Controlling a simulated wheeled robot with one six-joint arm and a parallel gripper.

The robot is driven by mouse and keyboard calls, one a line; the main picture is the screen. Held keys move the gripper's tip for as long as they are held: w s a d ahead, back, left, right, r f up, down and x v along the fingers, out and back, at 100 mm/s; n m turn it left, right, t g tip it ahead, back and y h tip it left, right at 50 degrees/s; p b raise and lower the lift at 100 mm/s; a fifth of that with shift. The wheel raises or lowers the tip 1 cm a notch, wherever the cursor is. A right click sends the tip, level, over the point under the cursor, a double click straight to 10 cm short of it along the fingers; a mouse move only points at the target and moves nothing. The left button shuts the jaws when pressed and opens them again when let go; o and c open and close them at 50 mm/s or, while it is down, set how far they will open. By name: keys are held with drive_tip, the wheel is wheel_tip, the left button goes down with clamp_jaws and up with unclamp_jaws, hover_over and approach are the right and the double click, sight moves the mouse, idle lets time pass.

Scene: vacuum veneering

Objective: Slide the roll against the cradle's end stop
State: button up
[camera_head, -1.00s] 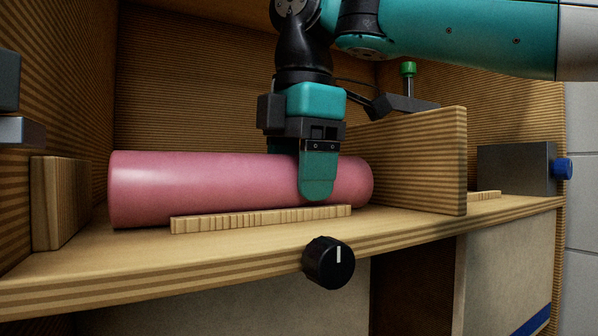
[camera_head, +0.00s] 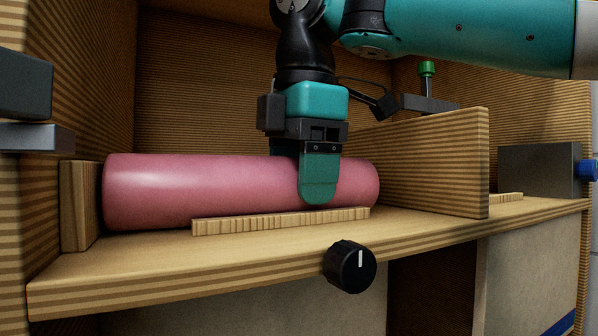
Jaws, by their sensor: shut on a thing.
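The pink roll (camera_head: 220,190) lies on its side on the wooden shelf, behind a low ribbed cradle rail (camera_head: 280,221). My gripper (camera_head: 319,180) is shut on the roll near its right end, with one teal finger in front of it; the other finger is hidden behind. An upright wooden block (camera_head: 78,205), which looks like the cradle's end stop, stands at the roll's left end. The roll's left face overlaps or meets the block's edge in this view; I cannot tell whether they touch.
A wooden divider (camera_head: 425,165) stands to the right of the roll. Beyond it are a grey box with a blue knob (camera_head: 585,170) and a green-topped clamp (camera_head: 427,70). A black dial (camera_head: 350,267) is on the shelf's front edge. A dark grey fixture (camera_head: 25,95) juts in at the left.

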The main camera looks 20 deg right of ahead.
drive_tip(key=o, duration=1.2)
wheel_tip(320, 180, up, 12)
drive_tip(key=s+p, duration=0.1)
drive_tip(key=p, duration=0.3)
drive_tip(key=shift+s+d, duration=0.2)
drive_tip(key=shift+s, duration=0.1)
